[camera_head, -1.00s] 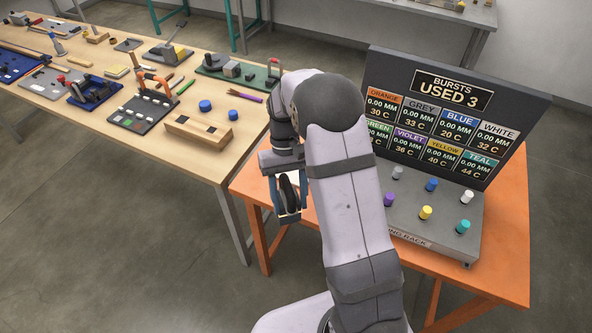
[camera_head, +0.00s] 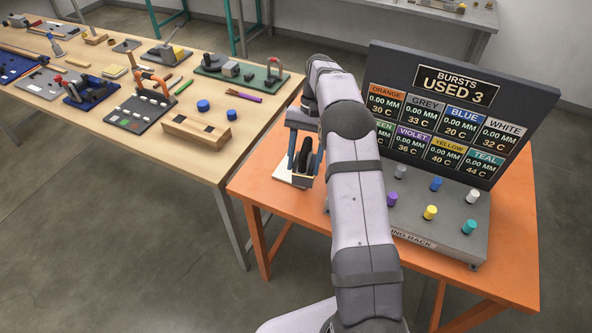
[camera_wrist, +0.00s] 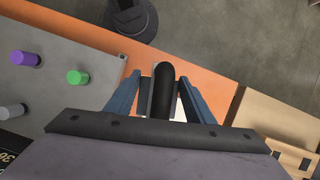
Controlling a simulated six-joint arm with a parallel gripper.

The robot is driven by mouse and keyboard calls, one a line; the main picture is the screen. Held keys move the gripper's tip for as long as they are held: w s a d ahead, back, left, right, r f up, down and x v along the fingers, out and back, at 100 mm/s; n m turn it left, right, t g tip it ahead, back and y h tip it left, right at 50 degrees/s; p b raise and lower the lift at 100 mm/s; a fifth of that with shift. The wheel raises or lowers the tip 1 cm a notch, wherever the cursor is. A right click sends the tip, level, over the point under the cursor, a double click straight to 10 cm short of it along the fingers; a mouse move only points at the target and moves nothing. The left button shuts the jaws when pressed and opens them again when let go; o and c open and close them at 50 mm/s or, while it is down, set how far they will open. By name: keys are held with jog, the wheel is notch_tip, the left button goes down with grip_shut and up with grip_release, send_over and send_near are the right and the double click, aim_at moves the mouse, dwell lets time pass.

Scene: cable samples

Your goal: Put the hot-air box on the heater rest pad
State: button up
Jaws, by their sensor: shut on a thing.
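My gripper (camera_head: 304,166) is over the left part of the orange table. In the wrist view the box (camera_wrist: 164,92) shows as a black cylinder between the fingers, with light grey sides.
The orange table (camera_head: 262,190) has bare room around the pad. To the right stands a grey rack (camera_head: 455,208) with several coloured caps and a dark display (camera_head: 450,105) behind it. A wooden bench (camera_head: 235,150) with several tools is to the left.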

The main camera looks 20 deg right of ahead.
jog(key=w+r+m+t, duration=0.1)
jog(key=w+r+m, duration=0.1)
jog(key=w+m, duration=0.1)
jog(key=w+r+m+t+y, duration=0.1)
jog(key=w+r+m+t, duration=0.1)
jog(key=m, duration=0.3)
jog(key=w+r+m+t, duration=0.1)
jog(key=w+r+m, duration=0.1)
jog(key=w+m, duration=0.2)
jog(key=shift+w+a+t, duration=0.1)
jog(key=shift+a+t, duration=0.1)
jog(key=shift+t, duration=0.1)
jog(key=m+t, duration=0.1)
jog(key=m, duration=0.2)
jog(key=w+m, duration=0.1)
jog(key=m, duration=0.1)
jog(key=m+t+h, duration=0.1)
jog(key=m, duration=0.2)
jog(key=shift+w+r+m+t, duration=0.2)
jog(key=shift+m+t, duration=0.1)
jog(key=shift+f, duration=0.1)
jog(key=shift+f+p, duration=1.55)
jog(key=shift+f, duration=3.35)
jog(key=shift+f, duration=0.1)
jog(key=o, duration=1.5)
jog(key=shift+o, duration=0.2)
